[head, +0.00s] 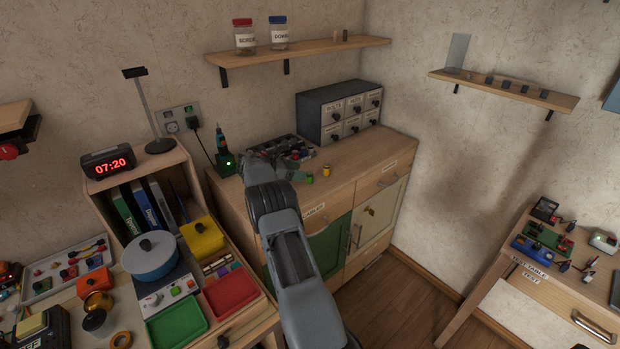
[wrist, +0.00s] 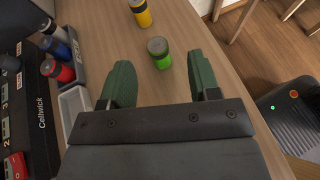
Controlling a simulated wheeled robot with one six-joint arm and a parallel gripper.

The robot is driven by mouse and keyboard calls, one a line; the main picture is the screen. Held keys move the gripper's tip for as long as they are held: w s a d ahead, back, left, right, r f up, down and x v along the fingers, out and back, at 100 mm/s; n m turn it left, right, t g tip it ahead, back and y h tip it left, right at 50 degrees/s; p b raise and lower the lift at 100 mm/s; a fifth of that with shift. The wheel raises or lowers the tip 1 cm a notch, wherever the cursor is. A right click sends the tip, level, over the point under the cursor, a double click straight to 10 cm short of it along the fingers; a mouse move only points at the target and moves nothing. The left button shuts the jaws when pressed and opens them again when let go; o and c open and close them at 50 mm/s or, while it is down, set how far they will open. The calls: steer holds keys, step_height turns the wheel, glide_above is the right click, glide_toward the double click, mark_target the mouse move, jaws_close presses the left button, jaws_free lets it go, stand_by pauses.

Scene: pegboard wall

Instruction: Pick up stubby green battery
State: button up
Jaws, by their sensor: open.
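The stubby green battery (wrist: 160,54) stands upright on the wooden cabinet top in the wrist view. It has a dark grey top and lies just beyond and between my fingertips. In the head view the green battery (head: 309,177) shows small on the cabinet's front part. My gripper (wrist: 162,78) is open and empty, with its two green fingers spread on either side of the line to the battery. In the head view my arm reaches over the cabinet top, and its fingertips are hard to make out.
A yellow battery (wrist: 141,13) stands beyond the green one. A drawer unit (head: 338,111) stands at the back.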

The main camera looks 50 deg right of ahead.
mark_target(309, 172)
steer(key=shift+p+x, duration=0.4)
steer(key=shift+x, duration=2.4)
steer(key=shift+w, duration=0.15)
steer(key=c, duration=1)
